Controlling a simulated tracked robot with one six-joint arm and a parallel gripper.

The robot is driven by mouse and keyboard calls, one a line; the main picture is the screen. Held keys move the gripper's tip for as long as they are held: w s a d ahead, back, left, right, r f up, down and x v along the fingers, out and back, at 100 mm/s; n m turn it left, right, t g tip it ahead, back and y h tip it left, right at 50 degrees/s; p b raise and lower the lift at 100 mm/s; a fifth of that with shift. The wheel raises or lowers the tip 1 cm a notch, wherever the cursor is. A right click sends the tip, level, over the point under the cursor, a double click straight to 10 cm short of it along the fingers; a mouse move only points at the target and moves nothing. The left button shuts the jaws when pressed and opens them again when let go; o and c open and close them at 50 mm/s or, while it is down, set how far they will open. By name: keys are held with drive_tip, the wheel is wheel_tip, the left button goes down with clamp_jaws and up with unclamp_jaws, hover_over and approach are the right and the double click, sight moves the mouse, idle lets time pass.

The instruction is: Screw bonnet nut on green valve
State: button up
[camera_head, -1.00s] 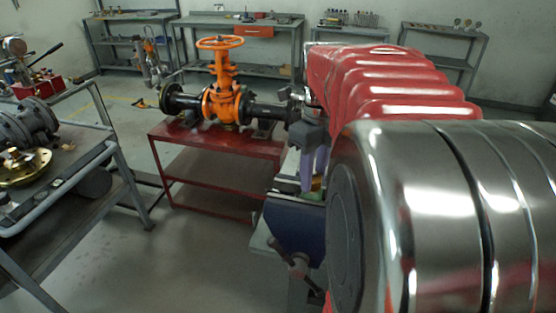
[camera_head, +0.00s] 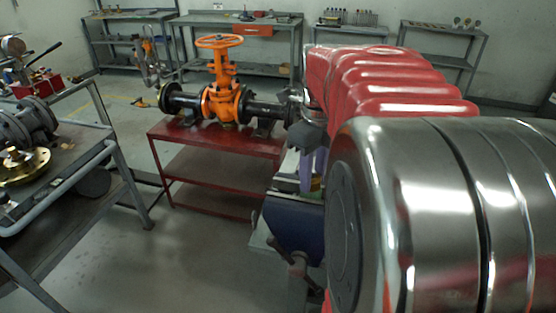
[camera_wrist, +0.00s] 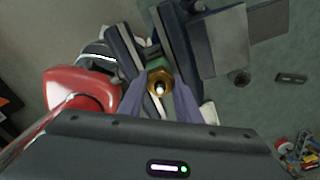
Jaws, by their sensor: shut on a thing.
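In the wrist view, my gripper (camera_wrist: 160,92) has its two purple fingers on either side of a brass-coloured nut (camera_wrist: 157,76) and is shut on it. A pale stem end shows in the nut's middle. A little green of the valve (camera_wrist: 152,50) shows beyond the nut, between the jaws of a blue vise (camera_wrist: 122,48). The nut covers most of the valve, and its thread is hidden. In the head view, the purple fingers (camera_head: 313,171) point down above the vise (camera_head: 292,222), partly behind my arm.
An orange gate valve (camera_head: 222,100) on black pipe stands on a red table (camera_head: 215,146) behind the vise. A grey cart (camera_head: 75,165) with flanged parts is at left. Grey workbenches (camera_head: 240,22) line the wall. Open floor lies between cart and vise.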

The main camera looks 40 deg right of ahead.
drive_tip(key=o, duration=1.2)
drive_tip(key=shift+w+r, duration=0.1)
drive_tip(key=shift+r, duration=3.45)
